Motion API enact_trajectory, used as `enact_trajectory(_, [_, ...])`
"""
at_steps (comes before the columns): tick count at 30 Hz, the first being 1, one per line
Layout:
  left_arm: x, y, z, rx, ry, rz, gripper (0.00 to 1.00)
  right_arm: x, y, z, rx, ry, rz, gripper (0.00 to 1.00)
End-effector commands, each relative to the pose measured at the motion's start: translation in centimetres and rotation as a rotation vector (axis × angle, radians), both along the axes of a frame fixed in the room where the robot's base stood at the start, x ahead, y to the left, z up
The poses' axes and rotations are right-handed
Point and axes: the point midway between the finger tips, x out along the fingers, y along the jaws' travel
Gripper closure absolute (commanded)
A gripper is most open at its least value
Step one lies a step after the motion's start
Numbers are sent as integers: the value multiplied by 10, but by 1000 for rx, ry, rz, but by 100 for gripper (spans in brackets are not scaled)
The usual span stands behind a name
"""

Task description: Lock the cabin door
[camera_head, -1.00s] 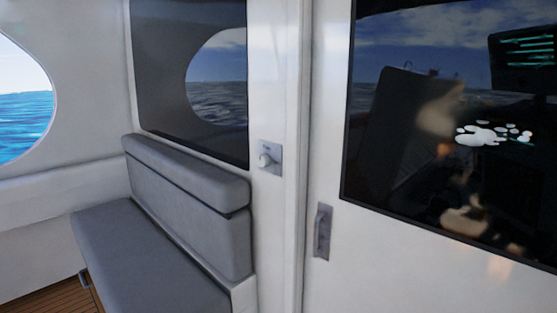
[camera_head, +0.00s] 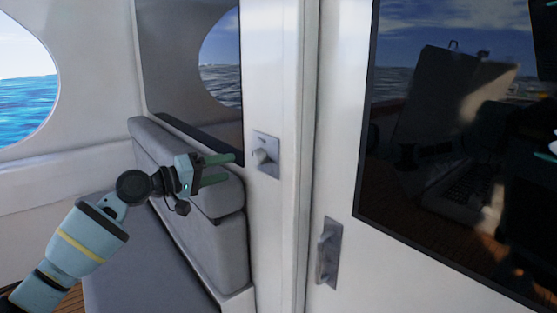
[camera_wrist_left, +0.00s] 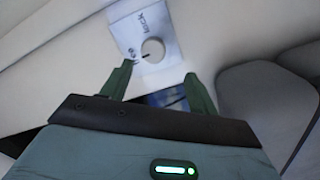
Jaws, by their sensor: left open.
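The lock is a grey plate (camera_head: 270,168) with a round knob (camera_head: 261,157) on the white post left of the door. My left gripper (camera_head: 231,168) is open and empty, with green fingers pointing at the knob from the left. In the wrist view the knob lies just beyond the fingertips (camera_wrist_left: 158,69), apart from them. The cabin door (camera_head: 345,180) stands at the right and looks shut. My right gripper is out of view.
A grey cushioned bench (camera_head: 140,255) stands left of the post, beneath my left arm. The door has a pull handle (camera_head: 328,252) and a large dark window (camera_head: 450,150). The space in front of the door is clear.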

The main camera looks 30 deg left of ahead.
Motion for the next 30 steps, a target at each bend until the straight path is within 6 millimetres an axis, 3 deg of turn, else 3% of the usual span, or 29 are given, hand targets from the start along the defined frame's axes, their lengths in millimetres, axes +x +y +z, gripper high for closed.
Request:
enact_trajectory(3, [-1, 2, 10, -14, -8, -4, 40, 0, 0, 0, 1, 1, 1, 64])
enact_trajectory(10, [4, 0, 11, -17, -10, -4, 40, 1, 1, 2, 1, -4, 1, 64])
enact_trajectory(24, [58, -28, 12, -17, -12, -5, 40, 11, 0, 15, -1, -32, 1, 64])
enact_trajectory(30, [68, -33, 10, -14, -8, -4, 40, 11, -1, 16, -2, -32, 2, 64])
